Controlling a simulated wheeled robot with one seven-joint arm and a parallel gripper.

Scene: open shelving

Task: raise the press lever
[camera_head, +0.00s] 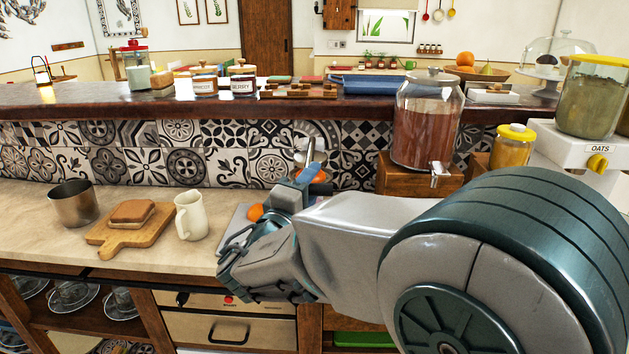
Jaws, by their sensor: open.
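My arm reaches in from the right, and my gripper (300,182) is at its far end, above the counter and close to the tiled wall. My gripper is open, though its fingers are partly hidden by my own wrist. A shiny metal piece (310,152), which looks like the press lever, stands up just behind the fingers against the tiles. Whether the fingers touch it cannot be told. The body of the press is mostly hidden behind my arm. An orange (255,212) lies on a pale base left of my wrist.
A drink dispenser (427,125) stands on a wooden block at the right. A raised shelf (60,97) with jars runs behind.

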